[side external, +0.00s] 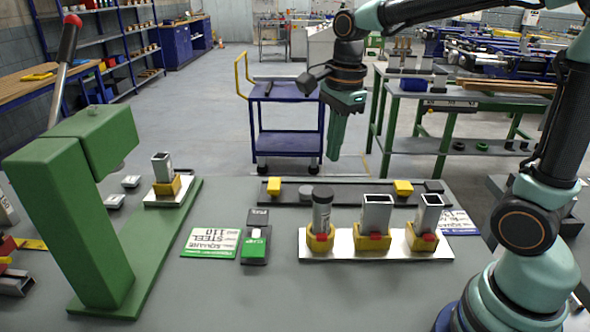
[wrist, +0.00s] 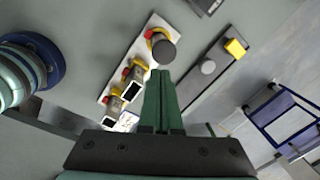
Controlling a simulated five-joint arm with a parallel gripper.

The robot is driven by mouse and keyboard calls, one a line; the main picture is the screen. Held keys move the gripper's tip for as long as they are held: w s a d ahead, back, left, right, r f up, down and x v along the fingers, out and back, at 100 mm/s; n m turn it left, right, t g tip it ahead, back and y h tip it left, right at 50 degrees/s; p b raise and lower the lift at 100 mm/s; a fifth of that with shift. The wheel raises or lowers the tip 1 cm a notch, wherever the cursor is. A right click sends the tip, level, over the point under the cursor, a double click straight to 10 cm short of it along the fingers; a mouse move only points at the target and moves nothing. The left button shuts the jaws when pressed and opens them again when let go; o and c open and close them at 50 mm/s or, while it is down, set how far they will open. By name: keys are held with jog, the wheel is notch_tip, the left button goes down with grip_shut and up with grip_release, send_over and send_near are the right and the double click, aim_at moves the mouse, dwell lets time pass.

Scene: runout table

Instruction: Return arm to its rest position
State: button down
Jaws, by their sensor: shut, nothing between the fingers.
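My gripper (side external: 335,155) hangs in the air above the back of the table, pointing down, with its green fingers shut and nothing between them. In the wrist view the shut fingers (wrist: 162,78) show in the middle. My gripper is apart from every object. Below and in front of it, a white plate (side external: 345,252) carries a dark-capped round tube (side external: 321,215) and two square steel tubes (side external: 376,215) upright in yellow holders. The round tube's dark cap also shows just beyond the fingertips in the wrist view (wrist: 163,50).
A green lever press (side external: 65,210) stands at the left, with a short square tube (side external: 162,167) in a yellow holder on its base. A dark rail (side external: 350,188) with yellow blocks lies behind the white plate. A blue cart (side external: 285,125) stands beyond the table. The air around my gripper is clear.

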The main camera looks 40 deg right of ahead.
jog(key=s+n+t, duration=0.4)
jog(key=s+n, duration=0.3)
jog(key=n, duration=1.3)
jog(key=shift+s+r+n, duration=0.3)
jog(key=shift+s, duration=0.05)
